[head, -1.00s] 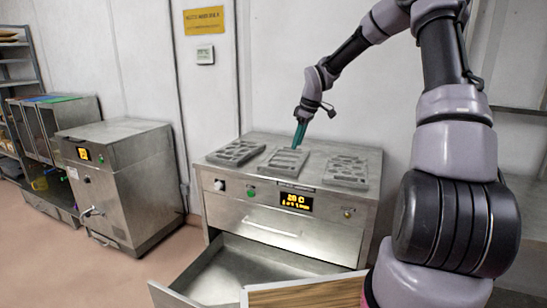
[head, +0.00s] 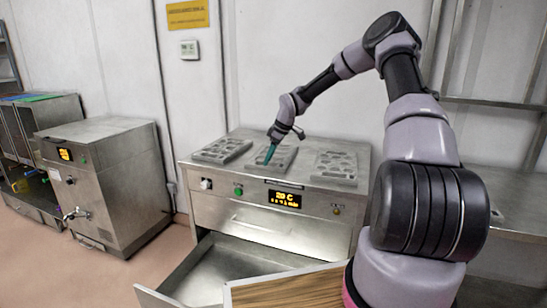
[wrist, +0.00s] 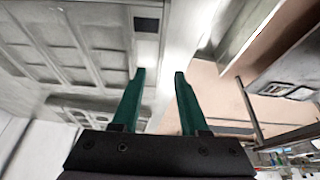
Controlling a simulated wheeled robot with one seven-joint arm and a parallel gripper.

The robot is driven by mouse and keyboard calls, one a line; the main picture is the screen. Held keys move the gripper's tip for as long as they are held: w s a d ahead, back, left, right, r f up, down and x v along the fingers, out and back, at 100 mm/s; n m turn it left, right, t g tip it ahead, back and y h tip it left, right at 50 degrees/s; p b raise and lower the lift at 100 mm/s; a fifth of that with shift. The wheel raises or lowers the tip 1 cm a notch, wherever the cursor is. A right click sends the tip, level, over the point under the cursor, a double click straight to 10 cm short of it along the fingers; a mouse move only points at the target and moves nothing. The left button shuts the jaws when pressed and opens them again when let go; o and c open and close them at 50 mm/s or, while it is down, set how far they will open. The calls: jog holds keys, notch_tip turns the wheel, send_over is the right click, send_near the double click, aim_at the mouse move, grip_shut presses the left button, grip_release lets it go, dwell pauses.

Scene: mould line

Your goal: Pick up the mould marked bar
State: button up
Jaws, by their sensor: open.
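Three grey moulds lie side by side on top of a steel cabinet in the head view: a left one (head: 222,151), a middle one (head: 281,162) and a right one (head: 336,163). The middle mould has long straight cavities. No mould's marking is readable. My gripper (head: 269,155) is at the left part of the middle mould, its teal fingers slanting down; contact cannot be told. In the wrist view my gripper (wrist: 160,74) is open with nothing between its fingers. A mould with long rectangular cavities (wrist: 75,50) lies left of the fingers there.
The steel cabinet (head: 225,215) has a lit display, knobs and an open empty drawer (head: 215,270) below. A wooden-topped surface (head: 290,290) is in front. A steel machine (head: 105,180) stands left. The wall is close behind the cabinet.

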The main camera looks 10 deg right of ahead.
jog(key=x, duration=0.3)
jog(key=shift+a+f, duration=0.1)
jog(key=shift+f, duration=0.1)
grip_shut()
dwell(1.2)
